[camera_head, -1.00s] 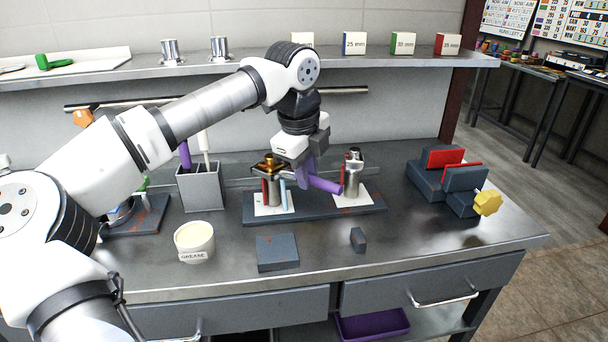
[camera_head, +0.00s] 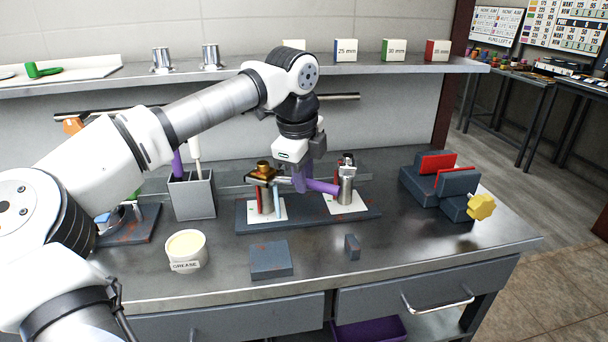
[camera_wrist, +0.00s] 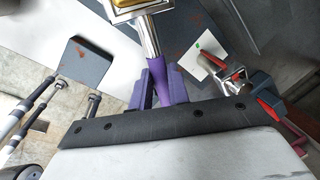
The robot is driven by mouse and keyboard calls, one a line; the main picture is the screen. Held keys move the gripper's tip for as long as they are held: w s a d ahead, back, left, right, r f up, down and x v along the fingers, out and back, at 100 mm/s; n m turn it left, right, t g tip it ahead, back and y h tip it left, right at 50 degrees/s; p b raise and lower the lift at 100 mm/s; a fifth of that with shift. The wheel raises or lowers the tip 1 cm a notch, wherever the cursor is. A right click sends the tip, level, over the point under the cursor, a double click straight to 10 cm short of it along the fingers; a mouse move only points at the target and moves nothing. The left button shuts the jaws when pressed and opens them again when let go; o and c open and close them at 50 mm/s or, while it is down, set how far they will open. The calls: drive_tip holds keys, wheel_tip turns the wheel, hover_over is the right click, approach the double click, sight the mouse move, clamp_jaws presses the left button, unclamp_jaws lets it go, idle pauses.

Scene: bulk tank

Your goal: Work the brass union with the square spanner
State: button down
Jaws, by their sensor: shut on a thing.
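The brass union (camera_head: 263,166) tops the left post of the dark fixture block (camera_head: 310,214). My gripper (camera_head: 302,183) is shut on the square spanner's purple handle (camera_head: 323,187), to the right of the union. The spanner's metal shaft (camera_wrist: 152,38) runs from my purple fingers (camera_wrist: 160,88) to its square head. In the wrist view the square head, cut off by the top edge, appears to frame the brass union (camera_wrist: 128,4). I cannot tell how fully it is seated.
A second metal fitting (camera_head: 346,185) stands close beside the handle's free end. A grey tool holder (camera_head: 192,196) is left of the fixture. A grease tub (camera_head: 186,250) and dark blocks (camera_head: 271,259) lie in front. A vise with a yellow knob (camera_head: 481,207) is at right.

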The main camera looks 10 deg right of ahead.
drive_tip(key=shift+s+r, duration=0.1)
drive_tip(key=shift+w+d+p+v, duration=0.1)
drive_tip(key=shift+w+p+v, duration=0.1)
drive_tip(key=shift+p+v, duration=0.8)
drive_tip(key=shift+w+d+p+v, duration=0.15)
drive_tip(key=shift+p+v, duration=0.45)
drive_tip(key=shift+v, duration=0.65)
drive_tip(key=shift+w+d+p+v, duration=0.1)
drive_tip(key=shift+w+p+v, duration=0.15)
drive_tip(key=shift+p+v, duration=0.75)
drive_tip(key=shift+r, duration=0.25)
drive_tip(key=shift+a, duration=0.15)
